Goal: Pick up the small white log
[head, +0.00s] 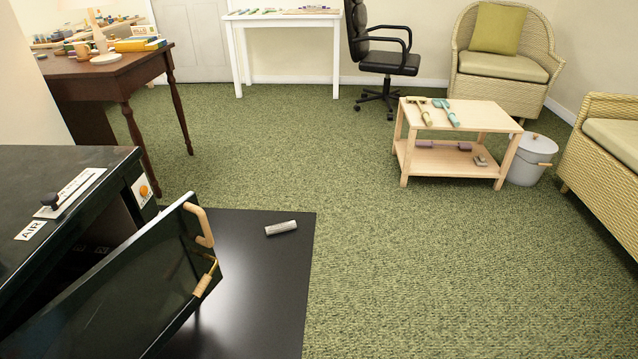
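A small white log (281,228), pale grey-white and short, lies on its side on the black floor mat (262,290), near the mat's far right corner. It is in the open, with nothing touching it except the mat. Neither of my grippers shows in the head view.
A black stove (70,215) stands at the left, its door (130,290) swung open over the mat. A low wooden table (470,115) with tools, a lidded grey bucket (528,160) and wicker chairs (505,65) stand at the right. The green carpet (400,270) between is clear.

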